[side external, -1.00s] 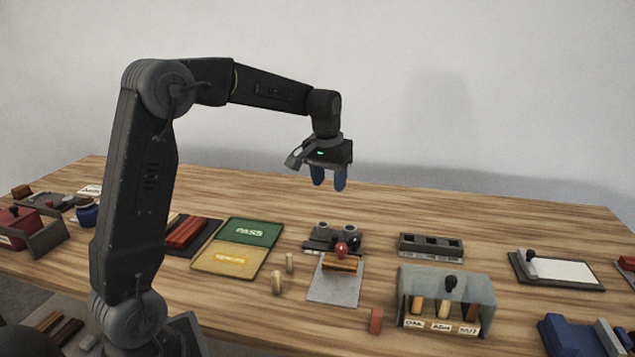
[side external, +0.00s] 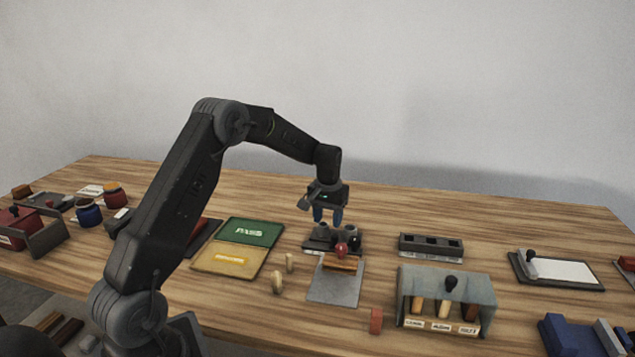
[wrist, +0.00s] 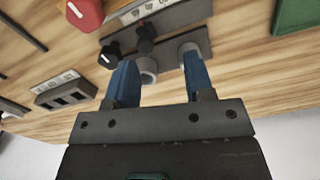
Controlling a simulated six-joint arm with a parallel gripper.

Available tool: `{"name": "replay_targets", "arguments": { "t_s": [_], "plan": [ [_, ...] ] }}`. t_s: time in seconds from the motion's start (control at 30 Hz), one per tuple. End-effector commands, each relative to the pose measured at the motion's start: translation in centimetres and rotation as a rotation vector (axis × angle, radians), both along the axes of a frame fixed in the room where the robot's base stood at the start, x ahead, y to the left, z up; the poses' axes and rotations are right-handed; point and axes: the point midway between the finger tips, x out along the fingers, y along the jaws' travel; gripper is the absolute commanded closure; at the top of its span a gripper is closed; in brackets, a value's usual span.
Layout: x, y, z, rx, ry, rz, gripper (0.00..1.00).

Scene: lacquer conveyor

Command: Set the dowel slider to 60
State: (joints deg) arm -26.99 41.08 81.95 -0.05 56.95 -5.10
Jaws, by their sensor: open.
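A dark control unit (side external: 318,246) stands mid-table, with grey round posts and black knobs on top. In the wrist view the unit (wrist: 172,20) carries a pale marked strip, a black knob (wrist: 110,54), a dark knob (wrist: 146,31) and two grey cylindrical posts (wrist: 148,71). I cannot tell which part is the dowel slider, and its reading is illegible. My gripper (side external: 328,222) points down just above the unit, blue fingers apart and empty. In the wrist view, the fingers of my gripper (wrist: 158,68) reach toward the grey posts; contact is unclear.
A red knob (side external: 341,249) sits close in front, by a wooden block on a grey plate (side external: 333,293). Green and yellow pads (side external: 250,232) lie left. A dark slotted block (side external: 430,246) and grey bin rack (side external: 480,290) stand right. Bare table lies behind the unit.

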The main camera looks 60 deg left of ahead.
Motion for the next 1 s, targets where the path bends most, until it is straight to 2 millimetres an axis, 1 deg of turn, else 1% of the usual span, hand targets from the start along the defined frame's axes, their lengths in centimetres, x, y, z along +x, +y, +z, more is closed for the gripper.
{"name": "replay_targets", "arguments": {
  "t_s": [0.03, 0.23, 0.37, 0.4, 0.5, 0.53, 0.6, 1.0],
  "plan": [
    [-0.1, -0.1, -1.1, -0.003, 0.005, 0.000, 0.52],
    [0.0, -0.1, -5.0, -0.001, 0.004, -0.001, 0.52],
    [2.0, -2.1, -5.2, 0.002, 0.001, -0.004, 0.52],
    [1.7, -1.8, -5.2, 0.000, 0.004, 0.002, 0.52],
    [0.0, -0.2, -5.1, -0.002, 0.003, 0.006, 0.52],
    [-0.2, 0.1, -4.8, -0.001, 0.002, 0.003, 0.52],
    [0.0, 0.0, -3.1, 0.002, -0.005, -0.001, 0.52],
    [0.0, 0.0, 4.7, 0.002, -0.003, 0.000, 0.52]
  ]
}}
